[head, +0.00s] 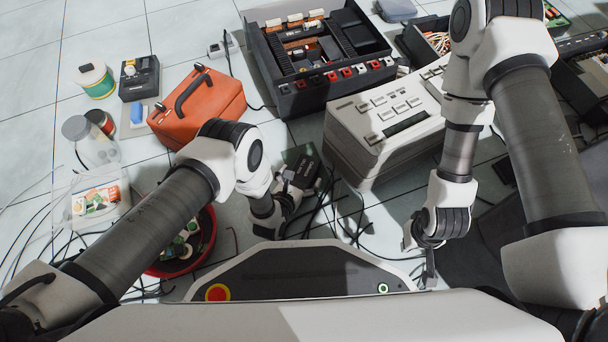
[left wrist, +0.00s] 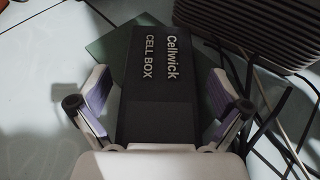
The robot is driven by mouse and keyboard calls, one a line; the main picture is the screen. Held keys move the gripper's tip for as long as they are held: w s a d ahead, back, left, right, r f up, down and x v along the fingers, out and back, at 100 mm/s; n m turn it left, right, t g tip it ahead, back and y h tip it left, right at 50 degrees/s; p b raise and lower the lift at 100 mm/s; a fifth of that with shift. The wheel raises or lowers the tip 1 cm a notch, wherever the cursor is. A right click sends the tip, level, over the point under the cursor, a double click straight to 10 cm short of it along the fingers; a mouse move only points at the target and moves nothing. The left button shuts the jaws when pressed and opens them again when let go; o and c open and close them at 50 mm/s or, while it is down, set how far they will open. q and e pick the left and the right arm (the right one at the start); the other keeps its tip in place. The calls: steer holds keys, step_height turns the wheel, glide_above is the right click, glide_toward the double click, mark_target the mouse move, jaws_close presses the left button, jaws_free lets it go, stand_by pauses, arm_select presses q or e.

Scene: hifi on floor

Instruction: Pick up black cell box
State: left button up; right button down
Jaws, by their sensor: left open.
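The black cell box (left wrist: 158,70) lies on the floor in the left wrist view, with "Cellwick CELL BOX" in white letters on its top. My left gripper (left wrist: 160,98) is open, with one finger on each side of the box and a gap visible on both sides. In the head view the cell box (head: 303,163) shows just beyond my left gripper (head: 290,192); its near end is partly hidden by the gripper. My right gripper (head: 424,250) hangs to the right over the floor, away from the box; its finger opening is not clear.
A dark green flat sheet (left wrist: 112,47) lies under the box. A beige device (head: 385,125) stands right of it, with black cables (head: 345,205) beside it. An orange case (head: 197,105), a red bowl (head: 190,250) and an open black hi-fi unit (head: 318,60) stand around.

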arm_select(q)
steer(key=c, duration=1.5)
steer(key=shift+r, duration=0.1)
